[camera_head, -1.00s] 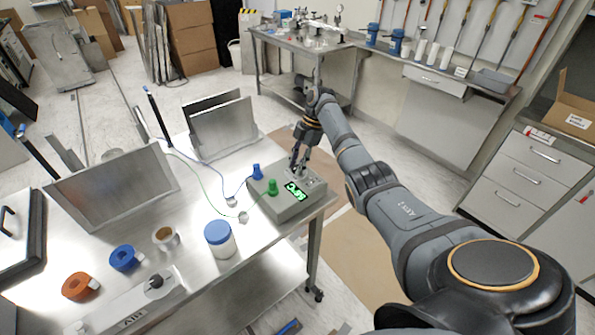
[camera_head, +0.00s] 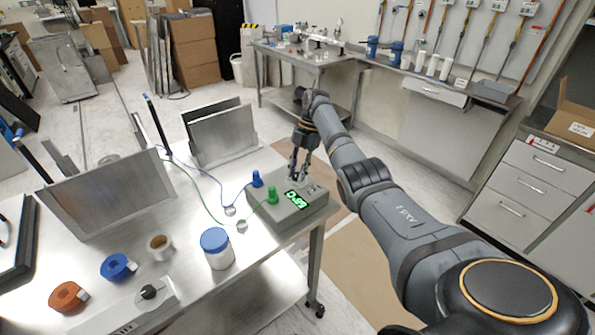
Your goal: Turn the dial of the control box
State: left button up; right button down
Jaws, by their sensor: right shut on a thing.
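The control box (camera_head: 287,211) is a grey box near the right edge of the metal table. It has a lit green display (camera_head: 296,200), and a blue plug (camera_head: 257,178) and a green plug (camera_head: 272,195) stand on its left part. My right gripper (camera_head: 298,176) points down onto the top of the box behind the display. It is shut on the dial, which the fingers mostly hide. My left gripper is not in view.
Blue and green wires run left from the plugs. Upright metal plates (camera_head: 110,192) stand behind.

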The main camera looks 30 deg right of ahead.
jog(key=c, duration=1.1)
grip_release()
jog(key=shift+o, duration=0.2)
jog(key=shift+r, duration=0.1)
jog(key=s+v, duration=0.1)
jog(key=v, duration=0.6)
jog(key=shift+w+r, duration=0.2)
jog(key=shift+w, duration=0.3)
jog(key=shift+d, duration=0.1)
